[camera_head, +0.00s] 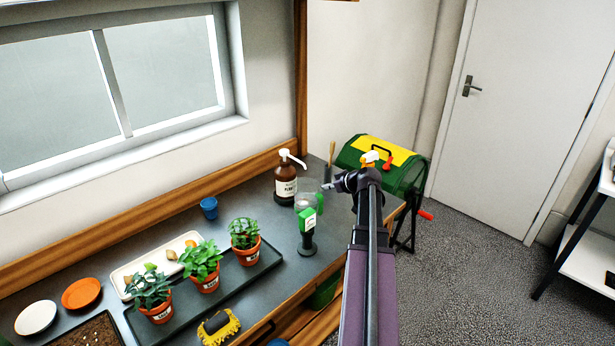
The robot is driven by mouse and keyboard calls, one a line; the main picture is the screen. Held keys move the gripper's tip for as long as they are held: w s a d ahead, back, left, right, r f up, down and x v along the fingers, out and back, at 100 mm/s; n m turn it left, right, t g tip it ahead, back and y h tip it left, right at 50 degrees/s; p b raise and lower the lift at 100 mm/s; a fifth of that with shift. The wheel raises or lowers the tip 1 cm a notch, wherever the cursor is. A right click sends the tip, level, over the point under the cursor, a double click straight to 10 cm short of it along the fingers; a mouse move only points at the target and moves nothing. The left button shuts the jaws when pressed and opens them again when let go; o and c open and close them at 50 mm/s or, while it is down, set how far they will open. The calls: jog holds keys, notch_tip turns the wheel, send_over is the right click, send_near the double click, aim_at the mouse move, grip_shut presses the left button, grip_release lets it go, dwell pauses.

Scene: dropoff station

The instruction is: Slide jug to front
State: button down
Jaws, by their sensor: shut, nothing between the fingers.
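A clear jug (303,200) with a green handle stands on the grey worktop (262,210) towards its right end. A green and white device on a black stand partly hides its front. My gripper (326,187) is shut and empty at the end of my arm, pointing left. In the picture it lies just above and right of the jug; I cannot tell whether it touches the jug.
A brown pump bottle (286,188) stands close behind the jug, to the left. The green and white device (307,228) stands in front of it. Potted plants (205,275) stand on a dark tray to the left. A green and yellow drum (385,155) is beyond the worktop's right end.

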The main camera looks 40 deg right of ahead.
jog(key=shift+w+d, duration=0.1)
jog(key=shift+w, duration=0.05)
jog(key=w+a+f+b, duration=0.1)
jog(key=w, duration=1)
jog(key=shift+w+f+b, duration=0.2)
jog(key=shift+f+b, duration=0.1)
